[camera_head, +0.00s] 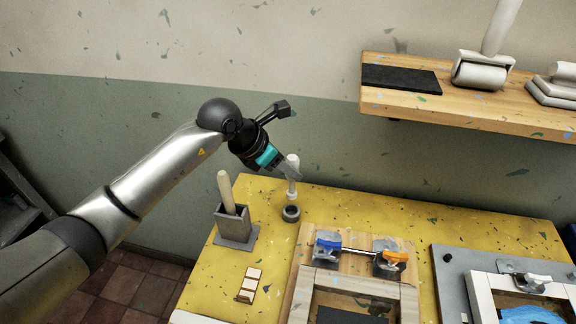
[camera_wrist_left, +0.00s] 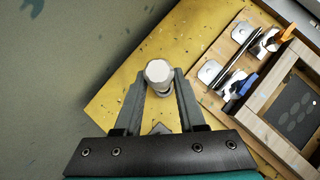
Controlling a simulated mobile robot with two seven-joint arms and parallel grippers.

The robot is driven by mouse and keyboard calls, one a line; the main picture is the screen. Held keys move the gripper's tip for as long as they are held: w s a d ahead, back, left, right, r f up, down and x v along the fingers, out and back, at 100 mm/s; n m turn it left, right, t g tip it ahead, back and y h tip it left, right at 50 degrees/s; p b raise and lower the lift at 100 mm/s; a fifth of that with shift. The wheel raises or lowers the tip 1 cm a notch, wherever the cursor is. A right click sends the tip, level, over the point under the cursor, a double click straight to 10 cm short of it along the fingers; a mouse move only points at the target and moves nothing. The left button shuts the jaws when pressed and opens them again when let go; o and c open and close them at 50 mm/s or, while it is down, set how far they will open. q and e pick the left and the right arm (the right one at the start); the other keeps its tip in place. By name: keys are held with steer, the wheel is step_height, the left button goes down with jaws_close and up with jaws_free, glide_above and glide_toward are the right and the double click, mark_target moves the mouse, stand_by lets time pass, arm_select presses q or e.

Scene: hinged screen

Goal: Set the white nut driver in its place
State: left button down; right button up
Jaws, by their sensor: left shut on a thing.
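The white nut driver (camera_head: 292,162) stands upright in my left gripper (camera_head: 290,177), near the back left of the yellow table. The gripper is shut on it below its rounded top. In the left wrist view the round white end of the nut driver (camera_wrist_left: 158,70) shows between the two fingers (camera_wrist_left: 160,86). A small dark round holder (camera_head: 291,214) is on the table directly below the driver in the head view. I cannot tell whether the driver's lower end is in the holder or just above it. My right gripper is not in view.
A grey holder (camera_head: 236,237) with a pale wooden handle (camera_head: 226,190) stands to the left. A wooden frame with hinge clamps (camera_head: 327,247) is to the right, and small tiles (camera_head: 250,284) lie in front. A wall shelf (camera_head: 470,107) hangs at the upper right.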

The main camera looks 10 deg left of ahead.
mark_target(289, 193)
arm_select(q)
steer(key=shift+f+b, duration=0.1)
steer(key=shift+b, duration=0.2)
steer(key=shift+f+b, duration=1.7)
steer(key=shift+f, duration=0.4)
steer(key=shift+f+b, duration=0.2)
steer(key=shift+b, duration=0.1)
steer(key=shift+f+b, duration=1.2)
steer(key=shift+f, duration=0.3)
steer(key=shift+c, duration=2.1)
jaws_free()
